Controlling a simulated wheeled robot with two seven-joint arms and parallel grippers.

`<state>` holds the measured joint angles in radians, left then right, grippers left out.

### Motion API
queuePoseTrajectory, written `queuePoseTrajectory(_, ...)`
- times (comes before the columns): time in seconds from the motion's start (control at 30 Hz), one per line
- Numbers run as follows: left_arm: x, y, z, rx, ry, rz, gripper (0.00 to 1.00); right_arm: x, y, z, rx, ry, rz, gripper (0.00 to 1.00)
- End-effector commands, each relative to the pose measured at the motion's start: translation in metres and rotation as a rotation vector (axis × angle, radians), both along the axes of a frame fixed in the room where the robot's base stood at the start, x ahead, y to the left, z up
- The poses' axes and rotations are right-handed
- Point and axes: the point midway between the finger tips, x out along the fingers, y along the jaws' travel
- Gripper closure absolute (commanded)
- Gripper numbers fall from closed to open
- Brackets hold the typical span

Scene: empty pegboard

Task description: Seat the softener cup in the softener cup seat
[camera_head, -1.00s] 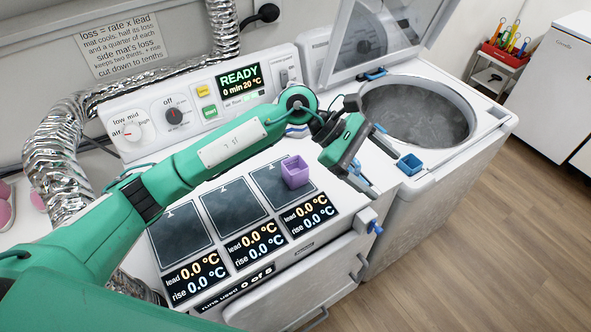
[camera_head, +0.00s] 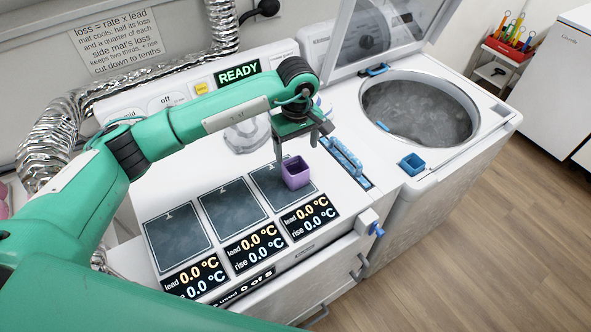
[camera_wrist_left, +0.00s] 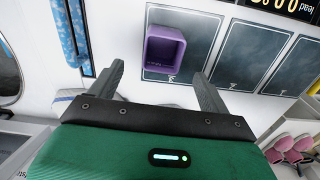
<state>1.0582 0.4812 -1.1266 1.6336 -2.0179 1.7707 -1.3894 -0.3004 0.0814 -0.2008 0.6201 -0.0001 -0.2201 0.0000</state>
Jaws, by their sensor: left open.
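A purple, square, open-topped cup (camera_head: 296,172), which I take to be the softener cup, stands upright on the rightmost dark mat (camera_head: 265,180). It also shows in the wrist view (camera_wrist_left: 165,48), just beyond the fingertips. My left gripper (camera_head: 296,150) is open and points down over the cup, its fingers apart and empty. In the wrist view the open fingers (camera_wrist_left: 158,74) lie to either side of the cup's near side, with no clear contact. A small blue square holder (camera_head: 412,164), possibly the softener cup seat, sits on the washer's front left rim. My right gripper is not in view.
A slot with a blue fuzzy strip (camera_head: 345,160) lies right of the cup. The washer's round tub (camera_head: 420,108) is open, its lid (camera_head: 385,35) raised. Two more mats (camera_head: 233,208) and lead/rise displays lie left and in front. A silver duct (camera_head: 48,150) runs at left.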

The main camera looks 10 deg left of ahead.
Motion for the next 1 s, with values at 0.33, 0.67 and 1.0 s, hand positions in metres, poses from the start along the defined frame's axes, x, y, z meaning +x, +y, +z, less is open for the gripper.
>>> queuePoseTrajectory(0.33, -0.003, 0.001, -0.022, -0.002, 0.004, 0.001, 0.2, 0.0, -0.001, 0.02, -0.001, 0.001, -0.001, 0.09)
queuePoseTrajectory(0.67, -0.005, 0.002, -0.06, -0.001, 0.001, 0.001, 0.2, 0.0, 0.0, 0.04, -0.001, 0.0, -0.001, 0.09)
queuePoseTrajectory(1.0, -0.004, 0.002, -0.063, -0.002, -0.001, 0.0, 0.36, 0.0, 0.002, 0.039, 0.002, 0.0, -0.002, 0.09)
